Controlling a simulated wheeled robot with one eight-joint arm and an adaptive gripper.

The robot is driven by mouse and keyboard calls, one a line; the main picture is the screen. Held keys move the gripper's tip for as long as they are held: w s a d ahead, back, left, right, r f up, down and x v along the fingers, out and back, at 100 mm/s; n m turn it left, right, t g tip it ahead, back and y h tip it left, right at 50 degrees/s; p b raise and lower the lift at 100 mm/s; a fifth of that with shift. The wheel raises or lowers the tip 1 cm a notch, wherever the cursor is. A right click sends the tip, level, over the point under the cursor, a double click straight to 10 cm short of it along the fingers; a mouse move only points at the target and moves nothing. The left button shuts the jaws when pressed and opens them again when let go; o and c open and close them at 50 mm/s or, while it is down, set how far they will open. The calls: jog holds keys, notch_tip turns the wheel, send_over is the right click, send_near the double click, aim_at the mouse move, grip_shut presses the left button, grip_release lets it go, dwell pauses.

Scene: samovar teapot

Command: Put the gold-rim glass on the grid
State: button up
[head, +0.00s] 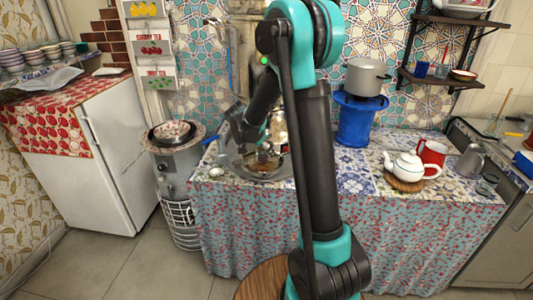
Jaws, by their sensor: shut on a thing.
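My gripper (263,150) is low over the left part of the tiled table, partly hidden by my own arm. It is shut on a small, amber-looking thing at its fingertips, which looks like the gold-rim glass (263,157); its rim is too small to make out. Just below is a round metal dish (262,174) with a brownish middle, on or beside a shiny metal tray (236,161). I cannot tell whether the glass touches the dish. The grid cannot be made out clearly; it may be in that dish.
A white teapot (404,165), a red mug (431,156) and a metal jug (470,161) stand at the right. A grey pot (365,77) sits on a blue stand (358,121) behind. A stove-like cylinder (177,163) stands left of the table.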

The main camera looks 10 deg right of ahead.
jog(key=shift+f, duration=0.25)
jog(key=o, duration=1.3)
jog(key=shift+f, duration=0.1)
jog(key=v, duration=1.2)
jog(key=s+d+f+n+y, duration=0.2)
jog(key=s+f+n, duration=0.2)
jog(key=s, duration=0.5)
jog(key=s+d+f+n+y, duration=0.1)
jog(key=s+d+f+n, duration=0.2)
jog(key=s, duration=0.6)
jog(key=s+d+f+n+y, duration=0.2)
jog(key=s+f+n, duration=0.2)
jog(key=s, duration=0.5)
jog(key=shift+d+f+n+t+y, duration=0.2)
jog(key=shift+f+n+t+y, duration=0.1)
jog(key=shift+f+t, duration=0.1)
